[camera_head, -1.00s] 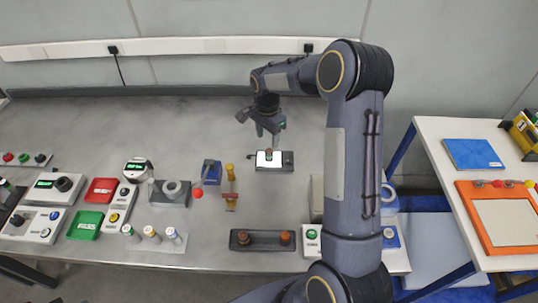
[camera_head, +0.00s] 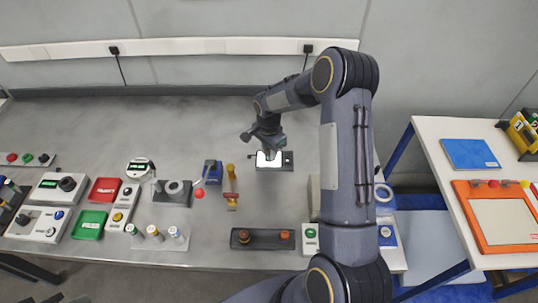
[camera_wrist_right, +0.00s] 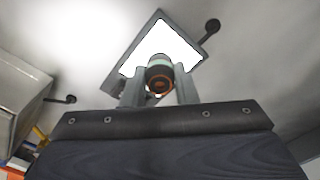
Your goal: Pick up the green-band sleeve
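Three small pale sleeves stand in a row on a grey strip at the front left of the bench; the green-band sleeve (camera_head: 131,229) is the leftmost. My right gripper (camera_head: 270,153) is far from it, low over a black device with a lit white pad (camera_head: 288,160). In the right wrist view, a dark round part with an orange ring and pale green rim (camera_wrist_right: 159,74) sits between the two fingers (camera_wrist_right: 160,88), over the lit pad (camera_wrist_right: 188,50). I cannot tell whether the fingers press on it. I cannot make out my left gripper.
A blue clamp-like stand (camera_head: 213,171) and a yellow-handled tool (camera_head: 231,185) stand between the sleeves and the pad. A dark tray with two orange-brown parts (camera_head: 263,239) lies at the front. Red (camera_head: 104,190) and green (camera_head: 89,224) boxes are left. The back bench is clear.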

